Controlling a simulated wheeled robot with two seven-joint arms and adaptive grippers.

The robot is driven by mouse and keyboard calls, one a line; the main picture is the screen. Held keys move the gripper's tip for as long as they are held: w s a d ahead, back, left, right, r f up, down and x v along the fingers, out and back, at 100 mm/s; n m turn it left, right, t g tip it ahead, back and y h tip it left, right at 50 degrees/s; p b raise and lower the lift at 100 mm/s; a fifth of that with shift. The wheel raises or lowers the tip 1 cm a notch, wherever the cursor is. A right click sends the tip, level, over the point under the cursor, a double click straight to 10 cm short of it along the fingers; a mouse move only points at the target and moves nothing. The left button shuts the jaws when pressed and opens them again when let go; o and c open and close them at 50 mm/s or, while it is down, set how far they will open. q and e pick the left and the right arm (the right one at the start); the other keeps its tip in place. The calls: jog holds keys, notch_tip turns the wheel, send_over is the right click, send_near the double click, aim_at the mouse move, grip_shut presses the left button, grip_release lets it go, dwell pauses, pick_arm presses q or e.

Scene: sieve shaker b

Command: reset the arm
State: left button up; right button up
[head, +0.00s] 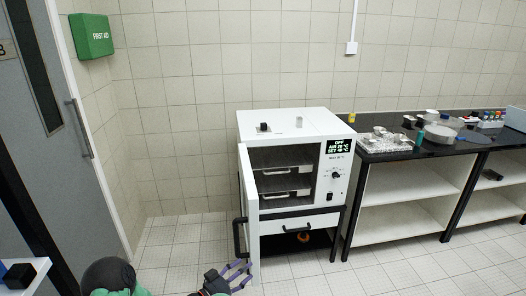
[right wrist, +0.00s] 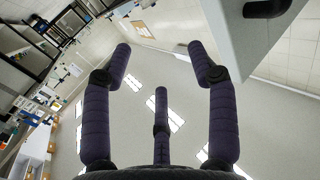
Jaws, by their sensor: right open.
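My right gripper (head: 241,272) is low at the bottom of the head view, just in front of the white oven's open door (head: 251,215). Its fingers are spread and empty, and they also show apart in the right wrist view (right wrist: 159,62). The door's dark handle (head: 238,238) is just above the gripper in the head view. In the right wrist view the door panel (right wrist: 235,45) and its handle (right wrist: 266,8) are at the upper right, apart from the fingers. I cannot see my left gripper.
The oven (head: 296,125) stands on a dark frame, with trays (head: 288,170) inside and a small vial (head: 299,122) on top. A black bench (head: 470,150) with foil and lab items is on the right. A grey door (head: 70,140) is on the left. The floor between is clear.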

jog(key=w+d+f+n+t+y, duration=0.1)
jog(key=w+d+f+n+y, duration=0.4)
jog(key=f, duration=0.3)
jog(key=s+d+f+n+g+y+p, duration=0.1)
jog(key=s+d+f+g+y, duration=0.4)
jog(key=d+f, duration=0.45)
pick_arm(q)
jog(key=shift+w+a+r+p, duration=0.1)
jog(key=shift+w+r+p, duration=0.15)
jog(key=shift+r+p, duration=0.45)
pick_arm(e)
jog(key=s+f+g+y, duration=0.2)
jog(key=s, duration=0.8)
jog(key=s+d+f+g+y, duration=0.1)
jog(key=s+f+g+y, duration=0.1)
jog(key=s, duration=0.8)
jog(key=s+d+f+g+y, duration=0.1)
jog(key=s+g, duration=0.3)
jog(key=s, duration=0.7)
jog(key=shift+f+n+y, duration=0.3)
jog(key=shift+f+y, duration=0.1)
jog(key=shift+y, duration=0.5)
pick_arm(q)
jog(key=shift+r, duration=0.2)
